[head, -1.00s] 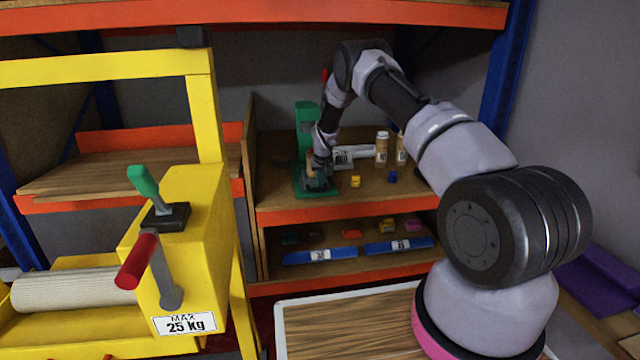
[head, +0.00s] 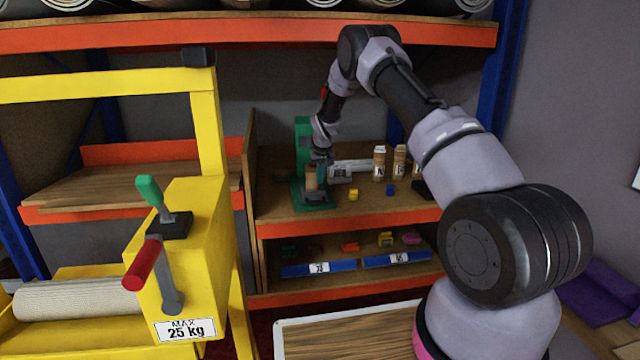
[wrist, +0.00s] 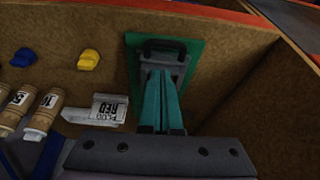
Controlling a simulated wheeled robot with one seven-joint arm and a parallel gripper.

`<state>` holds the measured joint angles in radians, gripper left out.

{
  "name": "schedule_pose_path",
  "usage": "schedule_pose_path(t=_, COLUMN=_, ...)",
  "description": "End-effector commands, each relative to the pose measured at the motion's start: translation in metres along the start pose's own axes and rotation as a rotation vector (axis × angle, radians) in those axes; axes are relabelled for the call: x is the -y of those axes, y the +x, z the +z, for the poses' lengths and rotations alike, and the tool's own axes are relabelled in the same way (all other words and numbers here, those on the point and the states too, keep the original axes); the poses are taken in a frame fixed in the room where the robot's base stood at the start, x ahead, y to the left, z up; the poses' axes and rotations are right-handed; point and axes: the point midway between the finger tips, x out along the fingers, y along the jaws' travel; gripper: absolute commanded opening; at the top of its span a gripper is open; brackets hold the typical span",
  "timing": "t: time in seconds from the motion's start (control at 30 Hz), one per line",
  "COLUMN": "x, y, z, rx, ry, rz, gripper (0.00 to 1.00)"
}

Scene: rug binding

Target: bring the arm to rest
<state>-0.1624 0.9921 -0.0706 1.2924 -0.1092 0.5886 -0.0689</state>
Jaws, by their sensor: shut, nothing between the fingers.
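My gripper (head: 320,160) hangs at the end of my bent arm, over the middle shelf beside the green stand (head: 303,130). In the wrist view its two teal fingers (wrist: 160,75) are together, with nothing seen between them. They point toward a grey block with a dark handle (wrist: 163,50) on a green base plate (wrist: 200,52). I cannot tell the exact gap between the fingertips and the block. In the head view a tan upright piece (head: 311,178) shows on the stand's base, just below my gripper.
A light labelled holder (head: 352,167), tan bottles (head: 379,163), a yellow piece (head: 353,194) and a blue piece (head: 390,189) stand right of the stand. A wooden partition (head: 250,190) is at the left. A yellow machine (head: 190,240) stands in the left foreground. Orange-edged shelf (head: 250,32) is above.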

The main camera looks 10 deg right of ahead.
Motion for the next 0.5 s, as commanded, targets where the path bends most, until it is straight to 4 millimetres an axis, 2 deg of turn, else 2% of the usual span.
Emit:
schedule_pose_path(t=0.23, x=0.0, y=0.0, z=0.0, rx=0.0, ry=0.0, rz=0.0, gripper=0.0)
schedule_pose_path(t=0.33, x=-0.002, y=-0.011, z=-0.002, rx=-0.004, ry=0.007, rz=-0.002, gripper=0.0)
schedule_pose_path(t=0.37, x=-0.002, y=-0.018, z=-0.003, rx=-0.006, ry=0.012, rz=-0.003, gripper=0.0)
schedule_pose_path(t=0.43, x=-0.005, y=-0.045, z=-0.007, rx=-0.016, ry=0.028, rz=-0.009, gripper=0.0)
schedule_pose_path(t=0.5, x=-0.009, y=-0.083, z=-0.009, rx=-0.028, ry=0.051, rz=-0.016, gripper=0.0)
